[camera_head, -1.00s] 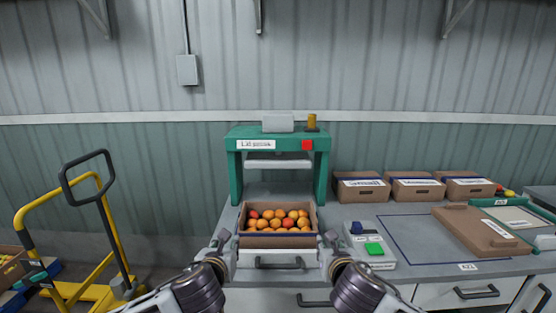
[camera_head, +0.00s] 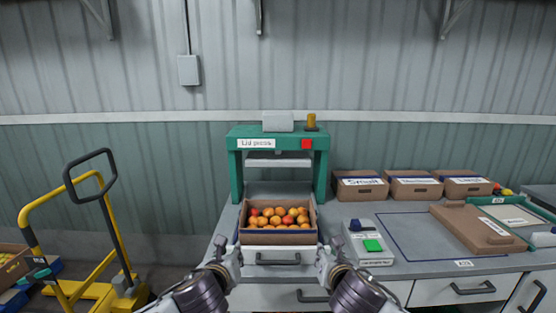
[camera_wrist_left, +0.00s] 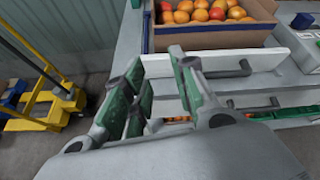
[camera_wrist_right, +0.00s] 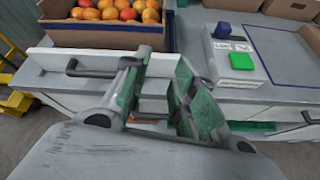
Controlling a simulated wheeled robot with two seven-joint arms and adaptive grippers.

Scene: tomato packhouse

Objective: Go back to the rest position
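The cardboard box of tomatoes (camera_head: 279,238) sits level at the front edge of the bench, in front of the green lid press (camera_head: 237,170). My left gripper (camera_head: 226,252) is just off the box's left front corner. My right gripper (camera_head: 325,258) is off its right front corner. In the left wrist view the left gripper's fingers (camera_wrist_left: 160,85) are apart with nothing between them. In the right wrist view the right gripper's fingers (camera_wrist_right: 152,85) are also apart and empty. Both grippers are clear of the box, in front of the bench drawers.
A control box with a green button (camera_head: 373,245) lies right of the tomato box. Three labelled cartons (camera_head: 360,187) stand behind. A cardboard lid (camera_head: 472,228) lies on the right of the bench. A yellow pallet truck (camera_head: 100,240) stands on the floor at left.

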